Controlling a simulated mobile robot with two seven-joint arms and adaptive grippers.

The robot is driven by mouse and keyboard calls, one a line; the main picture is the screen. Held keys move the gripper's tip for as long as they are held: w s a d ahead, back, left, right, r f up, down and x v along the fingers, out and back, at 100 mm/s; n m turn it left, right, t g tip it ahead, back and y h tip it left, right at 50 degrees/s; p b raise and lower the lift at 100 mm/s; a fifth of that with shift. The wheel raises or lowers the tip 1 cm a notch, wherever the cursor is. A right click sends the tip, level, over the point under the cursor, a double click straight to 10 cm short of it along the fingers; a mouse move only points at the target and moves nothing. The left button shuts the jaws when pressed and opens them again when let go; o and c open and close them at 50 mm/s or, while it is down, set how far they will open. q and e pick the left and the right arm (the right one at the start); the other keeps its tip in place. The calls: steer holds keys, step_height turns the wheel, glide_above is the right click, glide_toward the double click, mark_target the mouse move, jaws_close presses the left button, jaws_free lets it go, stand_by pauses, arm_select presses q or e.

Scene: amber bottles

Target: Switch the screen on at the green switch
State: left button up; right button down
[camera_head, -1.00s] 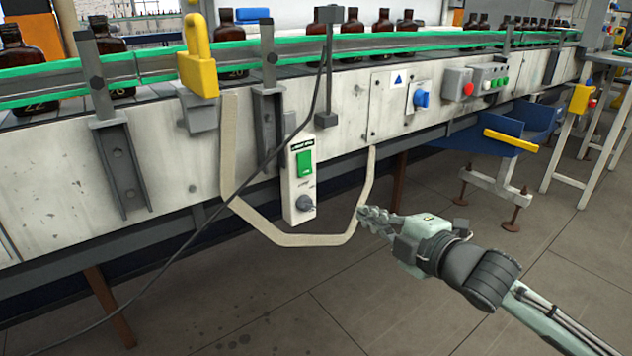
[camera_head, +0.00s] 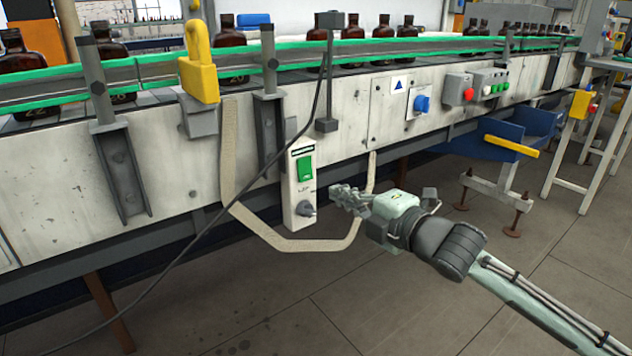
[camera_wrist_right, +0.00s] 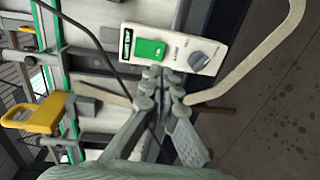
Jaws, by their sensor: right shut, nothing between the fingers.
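The green switch (camera_head: 305,168) is a green rocker on a narrow white control box (camera_head: 294,190) on the conveyor's side. A dark grey knob (camera_head: 304,209) sits below it. In the right wrist view the green switch (camera_wrist_right: 149,50) lies beyond the fingertips, with the knob (camera_wrist_right: 198,60) to its right. My right gripper (camera_head: 335,190) is shut and empty, just right of the box, near knob height and lower than the switch. It also shows in the right wrist view (camera_wrist_right: 160,72). I cannot tell whether it touches the box. The screen and my left gripper are not in view.
A beige guard loop (camera_head: 300,243) runs around the box's sides and below it. A black cable (camera_head: 262,172) hangs to its left. A blue knob (camera_head: 421,104) and a red button (camera_head: 468,94) are farther right. Brown bottles (camera_head: 352,28) stand on the conveyor. Open floor lies below.

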mark_target(307, 178)
steer(key=x, duration=0.7)
steer(key=shift+w+a, duration=0.1)
steer(key=shift+w, duration=0.1)
steer(key=shift+w+a+f, duration=0.1)
steer(key=shift+w+a, duration=0.15)
steer(key=shift+w, duration=0.05)
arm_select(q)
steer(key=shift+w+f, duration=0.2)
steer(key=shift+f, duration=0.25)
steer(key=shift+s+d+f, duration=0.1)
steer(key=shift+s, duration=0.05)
